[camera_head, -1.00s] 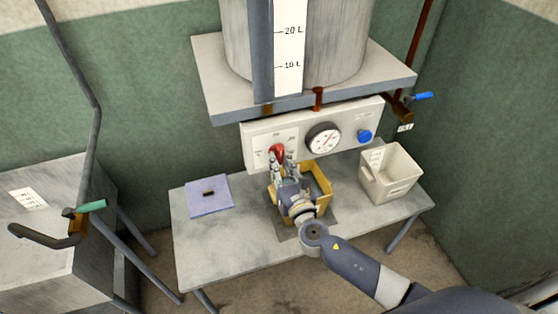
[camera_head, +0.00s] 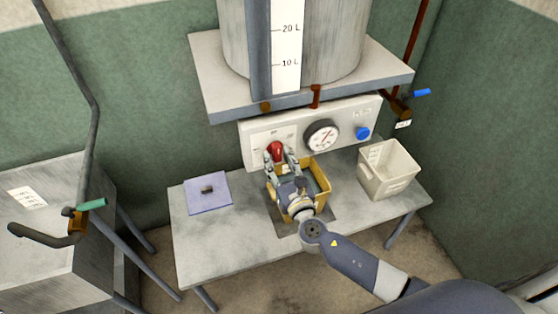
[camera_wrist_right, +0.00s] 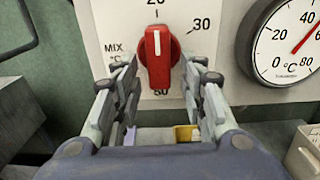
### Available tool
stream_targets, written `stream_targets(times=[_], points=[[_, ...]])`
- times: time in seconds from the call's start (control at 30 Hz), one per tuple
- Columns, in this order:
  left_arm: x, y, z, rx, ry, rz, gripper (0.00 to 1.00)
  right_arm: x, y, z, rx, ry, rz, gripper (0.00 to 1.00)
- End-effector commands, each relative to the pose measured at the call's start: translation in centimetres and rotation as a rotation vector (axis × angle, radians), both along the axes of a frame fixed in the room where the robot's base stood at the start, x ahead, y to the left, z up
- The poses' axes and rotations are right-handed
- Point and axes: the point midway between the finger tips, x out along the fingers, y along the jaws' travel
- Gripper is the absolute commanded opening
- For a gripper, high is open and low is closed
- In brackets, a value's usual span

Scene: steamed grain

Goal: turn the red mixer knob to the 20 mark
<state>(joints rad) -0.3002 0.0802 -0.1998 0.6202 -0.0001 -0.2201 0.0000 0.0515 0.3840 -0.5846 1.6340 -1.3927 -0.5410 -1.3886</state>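The red mixer knob (camera_head: 275,150) is on the left part of the white control panel (camera_head: 262,140). In the right wrist view the knob (camera_wrist_right: 158,60) stands upright, its ridge vertical and its white line at the top below the 20 mark (camera_wrist_right: 156,13). The 30 mark (camera_wrist_right: 200,25) is to its upper right, and 50 is partly hidden below it. My right gripper (camera_wrist_right: 162,75) is open, its fingers spread to either side of and below the knob, with a gap on both sides. It also shows in the head view (camera_head: 281,165). My left gripper is out of view.
A round dial gauge (camera_head: 322,135) and a blue knob (camera_head: 362,133) are on the panel to the right.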

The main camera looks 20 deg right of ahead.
Motion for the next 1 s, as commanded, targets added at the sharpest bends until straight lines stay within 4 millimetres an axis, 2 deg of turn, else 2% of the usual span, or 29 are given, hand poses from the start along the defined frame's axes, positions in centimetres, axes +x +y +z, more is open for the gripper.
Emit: stream_targets(times=[0.2,0.33,0.7,0.83,1.0], points=[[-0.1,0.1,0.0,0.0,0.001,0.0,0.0,-0.1,0.0,0.1,0.002,-0.001,0.0,0.38],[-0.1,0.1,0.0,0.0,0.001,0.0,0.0,-1.2,0.0,0.0,0.003,0.0,0.001,0.38],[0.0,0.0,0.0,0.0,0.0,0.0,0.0,-8.7,-0.3,-0.1,0.001,0.003,0.001,0.38],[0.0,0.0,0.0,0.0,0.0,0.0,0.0,-10.6,-0.4,0.0,0.001,0.002,0.001,0.38],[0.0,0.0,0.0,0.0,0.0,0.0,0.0,-11.8,-0.4,0.0,0.001,0.0,0.0,0.38]])
